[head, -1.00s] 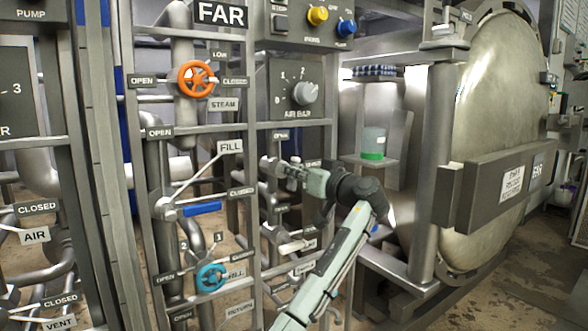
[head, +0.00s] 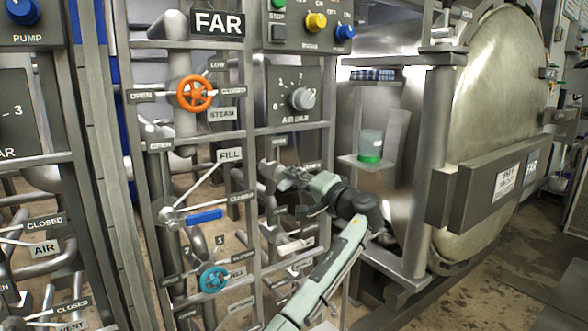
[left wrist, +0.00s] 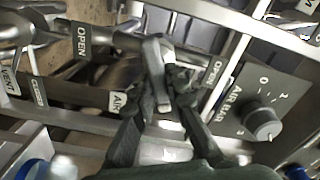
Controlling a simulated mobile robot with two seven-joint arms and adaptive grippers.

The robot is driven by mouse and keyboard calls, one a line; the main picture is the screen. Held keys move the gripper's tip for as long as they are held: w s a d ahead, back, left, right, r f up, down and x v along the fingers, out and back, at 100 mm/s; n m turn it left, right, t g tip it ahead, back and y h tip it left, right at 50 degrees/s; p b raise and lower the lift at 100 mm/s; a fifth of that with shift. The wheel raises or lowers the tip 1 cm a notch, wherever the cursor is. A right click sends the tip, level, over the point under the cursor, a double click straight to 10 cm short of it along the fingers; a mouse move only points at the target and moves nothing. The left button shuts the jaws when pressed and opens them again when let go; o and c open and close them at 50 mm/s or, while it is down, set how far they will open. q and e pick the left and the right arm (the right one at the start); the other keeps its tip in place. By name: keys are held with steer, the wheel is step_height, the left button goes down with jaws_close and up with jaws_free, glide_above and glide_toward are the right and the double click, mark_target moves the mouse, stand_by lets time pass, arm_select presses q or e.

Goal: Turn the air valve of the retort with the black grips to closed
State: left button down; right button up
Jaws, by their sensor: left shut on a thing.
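My left gripper (head: 280,174) reaches from below into the pipework of the frame under the FAR sign, below the AIR BAR gauge. It also shows in the left wrist view (left wrist: 164,85), where its dark fingers are shut around a grey metal lever (left wrist: 154,58). An AIR label (left wrist: 118,103) sits beside the fingers, and OPEN labels (left wrist: 82,40) are near. The fingers hide part of the lever, so its grip colour and exact setting cannot be told. My right gripper is not in view.
The same frame carries an orange steam wheel (head: 194,93), a blue-gripped fill lever (head: 205,215) and a blue wheel (head: 213,279). The AIR BAR knob (head: 302,98) is above my gripper. The large round retort door (head: 500,130) stands at the right. Another valve frame is at the left.

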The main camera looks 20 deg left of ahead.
arm_select(q)
steer(key=m+p, duration=0.1)
steer(key=m, duration=0.2)
steer(key=shift+f, duration=0.15)
steer(key=shift+f+m, duration=0.1)
steer(key=shift+m, duration=1)
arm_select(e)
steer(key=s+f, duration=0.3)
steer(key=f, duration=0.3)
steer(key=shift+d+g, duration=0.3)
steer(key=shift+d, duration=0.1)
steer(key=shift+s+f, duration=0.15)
arm_select(q)
steer(key=c, duration=1.5)
jaws_free()
steer(key=shift+c, duration=0.2)
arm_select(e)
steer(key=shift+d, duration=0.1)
arm_select(q)
steer(key=v, duration=1.2)
